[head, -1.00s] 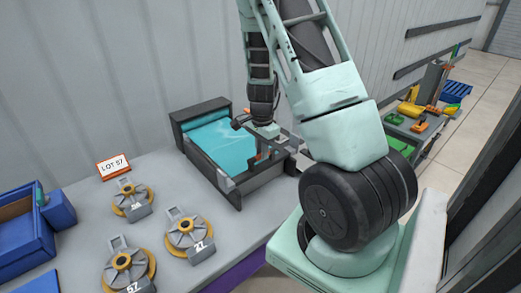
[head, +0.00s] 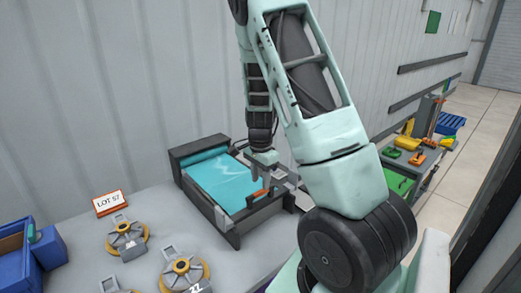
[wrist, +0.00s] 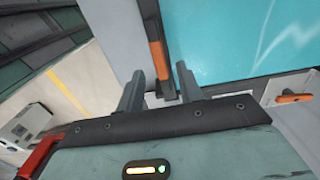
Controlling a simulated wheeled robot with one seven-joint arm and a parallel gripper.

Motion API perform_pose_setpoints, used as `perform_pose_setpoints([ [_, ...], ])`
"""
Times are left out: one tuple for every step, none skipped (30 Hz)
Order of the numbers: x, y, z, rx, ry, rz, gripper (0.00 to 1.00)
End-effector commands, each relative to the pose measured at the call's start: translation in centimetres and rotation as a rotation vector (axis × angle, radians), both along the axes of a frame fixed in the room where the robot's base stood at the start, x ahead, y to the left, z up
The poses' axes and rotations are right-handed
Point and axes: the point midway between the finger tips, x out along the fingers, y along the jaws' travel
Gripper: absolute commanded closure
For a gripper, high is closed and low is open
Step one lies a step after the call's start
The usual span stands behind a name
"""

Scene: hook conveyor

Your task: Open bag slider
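A dark-framed tray (head: 235,235) on the grey table holds a shiny teal bag or film (head: 222,180), which also shows in the wrist view (wrist: 225,35). A short orange bar (head: 258,195) is at the tray's right side. In the wrist view an orange bar (wrist: 158,60) runs along the bag's edge, its end near the gap between my fingers. A second orange piece (wrist: 294,98) lies to the right. My gripper (wrist: 160,85) is open, with its fingers apart and nothing clearly held. In the head view my gripper (head: 268,178) is over the tray's right side.
Weights with yellow rings (head: 127,238) stand on the table left of the tray, by a "LOT 57" sign (head: 110,203). Blue bins (head: 48,248) are at far left. A side bench (head: 405,165) with green, yellow and orange items stands at right. A wall rises behind the table.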

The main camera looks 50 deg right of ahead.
Motion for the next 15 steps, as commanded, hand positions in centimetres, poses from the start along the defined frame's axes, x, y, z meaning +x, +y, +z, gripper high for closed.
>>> perform_pose_setpoints([
  [0.2, 0.0, 1.3, -0.004, -0.006, 0.005, 0.64],
  [0.2, 0.0, 2.0, -0.003, -0.007, 0.004, 0.64],
  [0.2, 0.0, 3.0, -0.004, -0.006, 0.003, 0.64],
  [0.2, 0.0, 3.7, -0.004, -0.006, 0.005, 0.64],
  [0.2, 0.0, 4.4, -0.003, -0.007, 0.004, 0.64],
  [0.1, 0.0, 5.4, -0.003, -0.007, 0.004, 0.64],
  [0.2, 0.0, 6.1, -0.003, -0.007, 0.004, 0.64],
  [0.2, 0.0, 6.8, -0.003, -0.007, 0.004, 0.64],
  [0.2, 0.0, 7.7, -0.003, -0.007, 0.004, 0.64],
  [0.1, 0.0, 8.4, -0.003, -0.007, 0.004, 0.64],
  [0.1, 0.0, 9.0, -0.002, -0.006, 0.003, 0.64],
  [0.1, 0.0, 9.8, -0.003, -0.007, 0.003, 0.64],
  [0.1, 0.0, 10.4, -0.002, -0.006, 0.004, 0.64],
  [0.1, 0.0, 10.9, -0.001, -0.005, 0.003, 0.64],
  [0.1, 0.0, 11.5, -0.002, -0.005, 0.003, 0.64],
])
